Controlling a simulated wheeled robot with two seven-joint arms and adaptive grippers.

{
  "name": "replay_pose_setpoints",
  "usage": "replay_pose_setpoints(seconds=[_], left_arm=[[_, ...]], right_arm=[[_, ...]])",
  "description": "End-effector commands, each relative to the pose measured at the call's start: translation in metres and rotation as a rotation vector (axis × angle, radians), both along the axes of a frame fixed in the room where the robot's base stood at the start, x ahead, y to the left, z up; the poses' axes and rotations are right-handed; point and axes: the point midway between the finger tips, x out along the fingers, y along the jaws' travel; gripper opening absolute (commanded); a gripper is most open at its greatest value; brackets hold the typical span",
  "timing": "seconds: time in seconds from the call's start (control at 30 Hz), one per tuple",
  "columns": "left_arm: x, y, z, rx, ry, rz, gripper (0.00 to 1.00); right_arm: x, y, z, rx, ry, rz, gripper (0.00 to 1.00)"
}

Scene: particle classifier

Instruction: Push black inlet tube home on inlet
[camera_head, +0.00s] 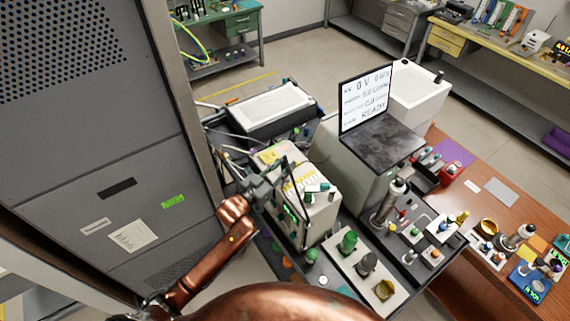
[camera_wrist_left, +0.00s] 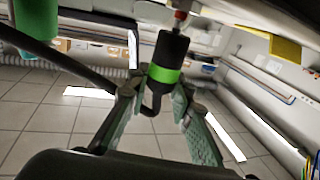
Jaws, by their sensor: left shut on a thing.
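The black inlet tube shows in the left wrist view as a black end piece (camera_wrist_left: 167,58) with a bright green band and a thin black hose curving away below it to the left. My left gripper (camera_wrist_left: 156,92) is shut on this end piece, whose top stands clear of the fingers. A narrow metallic and red fitting (camera_wrist_left: 181,14), perhaps the inlet, is directly above the end piece; I cannot tell how deeply they are joined. In the head view my left gripper (camera_head: 266,180) is at the left side of a light box-shaped instrument (camera_head: 318,212), and the tube end is too small to make out. My right gripper is not in view.
A tall grey cabinet (camera_head: 95,150) stands close on the left of my arm. A laptop-like screen (camera_head: 366,98) stands behind the instrument. A white tray with green and dark knobs (camera_head: 345,262) lies in front. A green cylinder (camera_wrist_left: 37,18) is near the gripper at upper left.

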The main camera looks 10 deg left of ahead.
Motion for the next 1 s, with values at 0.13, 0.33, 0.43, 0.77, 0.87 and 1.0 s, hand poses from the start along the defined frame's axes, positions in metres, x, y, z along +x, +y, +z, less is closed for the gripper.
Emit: replay_pose_setpoints(seconds=[0.13,0.33,0.43,0.77,0.87,1.0], left_arm=[[0.0,0.0,-0.004,0.0,0.0,0.0,0.0],[0.0,0.0,-0.01,0.0,0.001,0.0,0.0],[0.0,0.0,-0.012,0.0,0.002,0.0,0.0],[0.0,0.0,-0.021,0.001,0.004,0.0,0.0],[0.0,0.0,-0.021,0.001,0.003,0.0,0.25],[0.0,0.0,-0.02,0.0,0.002,0.0,0.34]], right_arm=[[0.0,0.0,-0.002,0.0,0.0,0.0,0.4],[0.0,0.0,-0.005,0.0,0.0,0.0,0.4],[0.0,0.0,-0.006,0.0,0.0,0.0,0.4],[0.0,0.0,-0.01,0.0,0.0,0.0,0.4],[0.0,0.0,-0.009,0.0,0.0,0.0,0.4],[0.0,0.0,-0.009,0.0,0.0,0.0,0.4]])
